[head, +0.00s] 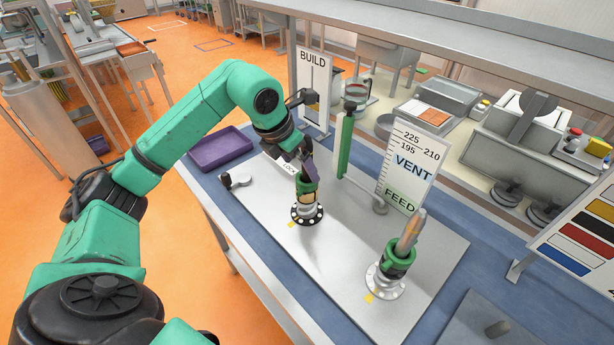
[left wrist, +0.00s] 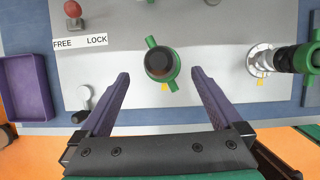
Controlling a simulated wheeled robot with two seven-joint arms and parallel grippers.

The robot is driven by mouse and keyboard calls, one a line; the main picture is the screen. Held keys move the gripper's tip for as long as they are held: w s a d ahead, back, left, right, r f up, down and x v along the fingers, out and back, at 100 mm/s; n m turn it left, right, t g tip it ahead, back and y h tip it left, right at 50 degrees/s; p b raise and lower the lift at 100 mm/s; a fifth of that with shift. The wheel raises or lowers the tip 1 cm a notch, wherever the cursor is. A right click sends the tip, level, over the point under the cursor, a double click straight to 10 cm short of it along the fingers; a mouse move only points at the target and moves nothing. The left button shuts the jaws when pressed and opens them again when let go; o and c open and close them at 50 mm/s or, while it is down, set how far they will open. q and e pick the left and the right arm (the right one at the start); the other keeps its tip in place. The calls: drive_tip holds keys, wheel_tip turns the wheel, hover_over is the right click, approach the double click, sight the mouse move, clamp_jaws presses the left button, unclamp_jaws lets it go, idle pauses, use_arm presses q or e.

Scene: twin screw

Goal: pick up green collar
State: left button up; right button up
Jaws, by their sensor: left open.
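A green collar (head: 308,187) with side lugs stands upright over a black round flange (head: 307,214) on the grey plate. In the left wrist view the collar (left wrist: 162,66) has a dark round centre and lies between my open fingertips. My left gripper (head: 304,160) has purple fingers and is just above the collar, partly hiding its top. In the left wrist view the gripper (left wrist: 159,73) is empty, with a gap on both sides of the collar; the height gap is hard to judge. A second green collar (head: 398,258) sits on a white flange (head: 385,281) to the right. My right gripper is out of view.
A purple tray (head: 220,148) lies at the left of the table. A lever (head: 237,180) is near the plate's left edge. A green post (head: 344,146) and VENT/FEED sign (head: 407,167) stand behind. A tan rod (head: 409,232) rises from the second collar.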

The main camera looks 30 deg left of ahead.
sight(306, 174)
use_arm(q)
drive_tip(key=p+x, duration=0.2)
drive_tip(key=x, duration=0.3)
drive_tip(key=shift+d+r, duration=0.1)
drive_tip(key=shift+d, duration=0.05)
clamp_jaws()
drive_tip(key=shift+r, duration=0.1)
